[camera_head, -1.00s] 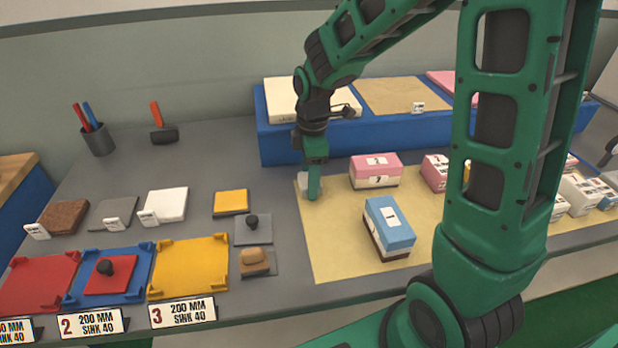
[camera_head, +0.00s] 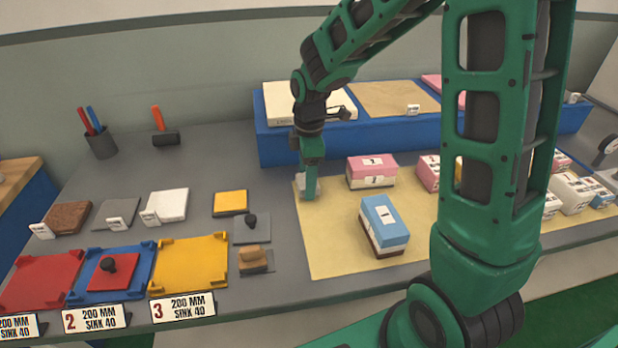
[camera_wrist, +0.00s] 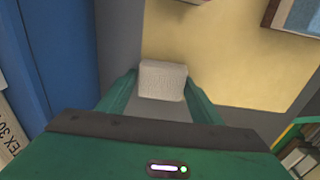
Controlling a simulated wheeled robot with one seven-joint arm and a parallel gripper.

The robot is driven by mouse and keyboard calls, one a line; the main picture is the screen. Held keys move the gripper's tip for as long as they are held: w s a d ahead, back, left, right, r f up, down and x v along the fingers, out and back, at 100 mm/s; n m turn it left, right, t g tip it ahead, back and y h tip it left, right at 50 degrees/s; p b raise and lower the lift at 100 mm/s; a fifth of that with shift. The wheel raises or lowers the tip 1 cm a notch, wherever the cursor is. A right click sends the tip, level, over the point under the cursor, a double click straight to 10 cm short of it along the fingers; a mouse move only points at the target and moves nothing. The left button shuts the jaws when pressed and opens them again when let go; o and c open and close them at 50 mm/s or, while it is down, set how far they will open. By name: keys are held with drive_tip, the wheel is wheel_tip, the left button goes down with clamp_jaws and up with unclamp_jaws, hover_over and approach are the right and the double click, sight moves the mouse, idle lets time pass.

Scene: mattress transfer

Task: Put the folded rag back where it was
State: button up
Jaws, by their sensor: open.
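The folded rag, a small pale grey-white block, shows in the wrist view (camera_wrist: 163,80) between and just beyond my fingertips. It lies at the edge of the yellow mat, where the mat meets the grey bench top. In the head view the rag (camera_head: 301,183) is partly hidden behind my gripper (camera_head: 310,193). My gripper points down over the mat's far left corner, with its fingers open on both sides of the rag. I cannot tell whether either finger touches it.
The yellow mat (camera_head: 335,245) also carries a pink-and-white stack (camera_head: 371,171) and a blue-topped stack (camera_head: 385,225) to the right. A blue raised shelf (camera_head: 285,145) stands behind my gripper. Left are a yellow pad (camera_head: 230,202), a grey plate with a knob (camera_head: 252,229) and a brown-topped block (camera_head: 254,254).

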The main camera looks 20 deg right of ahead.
drive_tip(key=shift+s+a+f, duration=0.15)
drive_tip(key=shift+s+f, duration=0.4)
drive_tip(key=shift+s, duration=0.05)
drive_tip(key=shift+w+r, duration=0.7)
drive_tip(key=shift+w, duration=0.25)
wheel_tip(320, 180, up, 12)
drive_tip(key=s, duration=0.1)
drive_tip(key=shift+d, duration=0.3)
drive_tip(key=s+d+f+m, duration=0.1)
drive_tip(key=s+d+m, duration=0.7)
drive_tip(key=s+m, duration=0.3)
drive_tip(key=s+d+f+m, duration=0.2)
drive_tip(key=s+d+m, duration=0.7)
drive_tip(key=s, duration=0.5)
drive_tip(key=shift+s+d+f+m, duration=0.2)
drive_tip(key=shift+f+m, duration=0.05)
drive_tip(key=shift+m, duration=0.85)
